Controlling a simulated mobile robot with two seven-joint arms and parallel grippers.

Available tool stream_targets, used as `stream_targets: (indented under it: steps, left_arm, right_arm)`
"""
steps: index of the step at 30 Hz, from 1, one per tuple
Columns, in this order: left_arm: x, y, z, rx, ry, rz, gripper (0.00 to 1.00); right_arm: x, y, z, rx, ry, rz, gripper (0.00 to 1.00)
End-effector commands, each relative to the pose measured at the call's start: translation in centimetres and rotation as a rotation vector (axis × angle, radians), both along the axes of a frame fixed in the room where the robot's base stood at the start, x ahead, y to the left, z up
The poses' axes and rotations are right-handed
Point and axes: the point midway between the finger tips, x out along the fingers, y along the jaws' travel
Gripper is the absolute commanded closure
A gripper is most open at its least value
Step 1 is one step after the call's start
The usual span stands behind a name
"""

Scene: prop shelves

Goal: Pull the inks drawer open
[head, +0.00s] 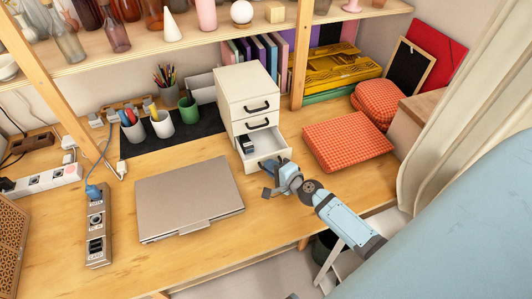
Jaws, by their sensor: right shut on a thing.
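A small cream drawer unit (248,93) stands on the wooden desk, with black handles on its upper two drawers. Its bottom drawer (263,153) is pulled out toward me, and a dark small item (246,143) shows inside it. My right gripper (272,178) is at the front of this open drawer and shut on its handle, which the gripper hides. No label is readable on the drawers, so I cannot tell which one is named inks. My left gripper is not in view.
A closed laptop (189,196) lies left of the drawer unit. A red checked cushion (347,141) lies to the right. Cups (188,110) stand on a dark mat behind. A power strip (97,225) lies at left. A shelf (180,45) with bottles runs above. Bare desk lies in front.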

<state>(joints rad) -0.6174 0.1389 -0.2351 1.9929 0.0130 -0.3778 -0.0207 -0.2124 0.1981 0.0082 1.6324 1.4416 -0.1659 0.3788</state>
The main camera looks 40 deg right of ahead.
Motion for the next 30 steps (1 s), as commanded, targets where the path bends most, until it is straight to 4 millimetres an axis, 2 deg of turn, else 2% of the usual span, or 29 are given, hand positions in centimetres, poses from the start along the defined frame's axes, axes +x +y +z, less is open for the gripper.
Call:
stream_targets:
  steps: [3,9,23,24,25,30]
  left_arm:
    - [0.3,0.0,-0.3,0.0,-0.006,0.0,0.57]
    - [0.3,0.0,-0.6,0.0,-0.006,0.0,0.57]
    - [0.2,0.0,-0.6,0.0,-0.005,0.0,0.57]
    - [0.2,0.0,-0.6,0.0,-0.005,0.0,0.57]
    - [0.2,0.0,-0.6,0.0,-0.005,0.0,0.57]
    - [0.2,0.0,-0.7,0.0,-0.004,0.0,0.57]
  right_arm:
    - [-2.1,0.5,-0.3,-0.002,0.004,0.002,1.0]
    - [-3.9,0.9,-0.2,-0.003,0.002,0.002,1.0]
    - [-4.6,1.1,-0.3,-0.003,0.006,0.003,1.0]
    - [-4.6,1.1,-0.3,-0.002,0.007,0.004,0.84]
    - [-4.7,1.1,-0.4,-0.002,0.008,0.003,0.8]
    - [-4.6,1.1,-0.3,-0.001,0.005,0.002,0.8]
